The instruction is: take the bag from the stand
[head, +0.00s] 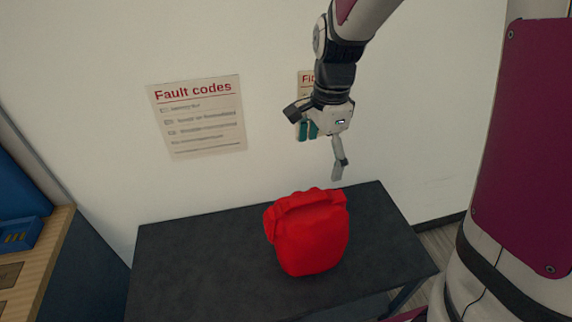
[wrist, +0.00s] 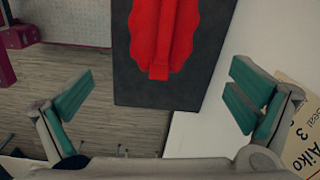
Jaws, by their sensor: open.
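A red bag (head: 308,238) with a top handle stands upright on a dark grey stand (head: 195,270) against the wall. In the wrist view the red bag (wrist: 165,35) shows at the top middle, on the dark top of the stand (wrist: 140,90). My gripper (head: 322,150) is above the bag in the head view, apart from it. In the wrist view my gripper (wrist: 158,100) is open, with its teal finger pads wide apart and nothing between them.
A "Fault codes" sheet (head: 198,116) hangs on the white wall behind the stand, and a second sheet (head: 305,82) is partly hidden by my arm. A wooden-topped bench (head: 40,265) with a blue bin (head: 22,234) is at the left. The stand's left part is clear.

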